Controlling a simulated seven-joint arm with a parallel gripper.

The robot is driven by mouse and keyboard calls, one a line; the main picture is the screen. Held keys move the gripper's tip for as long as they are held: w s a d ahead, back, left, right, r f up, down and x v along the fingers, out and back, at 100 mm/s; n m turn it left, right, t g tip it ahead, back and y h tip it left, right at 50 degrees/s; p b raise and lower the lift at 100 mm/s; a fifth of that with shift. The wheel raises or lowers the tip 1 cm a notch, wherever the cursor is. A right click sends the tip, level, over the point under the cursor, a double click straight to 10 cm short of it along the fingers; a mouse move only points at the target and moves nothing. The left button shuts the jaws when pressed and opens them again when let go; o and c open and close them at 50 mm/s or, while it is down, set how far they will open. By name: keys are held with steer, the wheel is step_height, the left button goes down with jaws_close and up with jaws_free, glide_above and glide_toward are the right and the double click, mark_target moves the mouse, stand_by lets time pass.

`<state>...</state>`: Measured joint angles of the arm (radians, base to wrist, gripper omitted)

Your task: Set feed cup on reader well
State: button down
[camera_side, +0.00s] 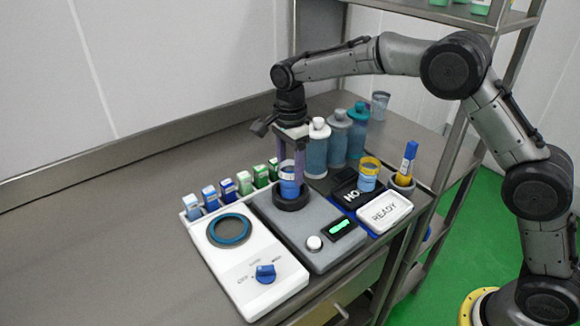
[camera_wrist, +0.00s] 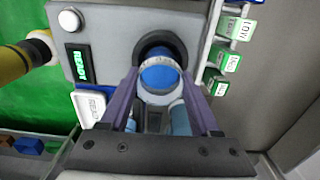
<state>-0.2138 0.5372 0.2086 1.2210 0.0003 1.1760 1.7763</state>
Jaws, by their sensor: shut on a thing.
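The feed cup (camera_side: 289,188) is a small blue cup with a pale band. My gripper (camera_side: 291,172) points down and is shut on it, with one finger on each side. The cup is upright at the reader well (camera_side: 292,203), a dark round ring on a grey machine. Its lower end appears within the ring; I cannot tell whether it rests on the bottom. In the wrist view, the cup's blue face (camera_wrist: 158,77) shows between the purple fingers (camera_wrist: 158,90), overlapping the near part of the dark ring (camera_wrist: 148,42).
A white device (camera_side: 240,262) with a blue knob stands at left, with several small cartons (camera_side: 228,189) behind it.

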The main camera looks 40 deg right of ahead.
steer(key=shift+f, duration=0.55)
stand_by(0.9)
steer(key=shift+c, duration=1.9)
jaws_free()
step_height(320, 180, up, 11)
